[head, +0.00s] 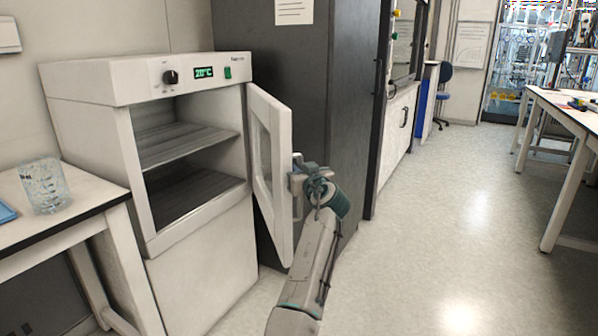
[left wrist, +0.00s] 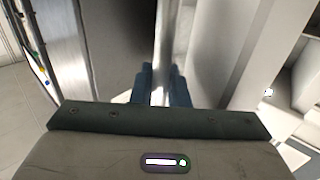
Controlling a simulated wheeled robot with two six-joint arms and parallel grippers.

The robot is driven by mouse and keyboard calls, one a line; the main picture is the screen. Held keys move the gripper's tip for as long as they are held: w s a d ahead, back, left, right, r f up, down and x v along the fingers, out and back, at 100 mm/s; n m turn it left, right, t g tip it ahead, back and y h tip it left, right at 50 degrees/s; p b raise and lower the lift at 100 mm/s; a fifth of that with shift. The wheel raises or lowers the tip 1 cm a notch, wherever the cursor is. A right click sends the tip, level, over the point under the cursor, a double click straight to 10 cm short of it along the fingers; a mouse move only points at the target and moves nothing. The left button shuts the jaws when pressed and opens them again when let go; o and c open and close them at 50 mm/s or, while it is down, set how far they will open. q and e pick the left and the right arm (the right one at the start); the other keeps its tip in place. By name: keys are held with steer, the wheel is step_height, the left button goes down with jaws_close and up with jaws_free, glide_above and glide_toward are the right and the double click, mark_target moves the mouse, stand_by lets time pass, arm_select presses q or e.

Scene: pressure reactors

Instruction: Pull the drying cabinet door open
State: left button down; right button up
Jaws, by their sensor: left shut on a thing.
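The drying cabinet (head: 88,82) stands at the left with a dial and a green display reading 20°C. Its door (head: 282,190), white with a glass pane, is swung wide open on the right side, so the interior with its metal shelf (head: 185,146) shows. My left gripper (head: 300,180) is at the door's outer face and is shut on the door handle (head: 297,190). In the left wrist view the handle (left wrist: 166,60) runs as an upright bar between the fingers (left wrist: 162,88). The gripper and wrist hide part of the handle. My right gripper is not in view.
A tall dark cabinet (head: 305,80) stands right behind the open door. A white table (head: 25,236) with a glass beaker (head: 44,186) is at the left. The floor (head: 440,220) at the right is clear up to another table (head: 560,110).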

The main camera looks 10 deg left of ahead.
arm_select(q)
steer(key=c, duration=1.8)
jaws_free()
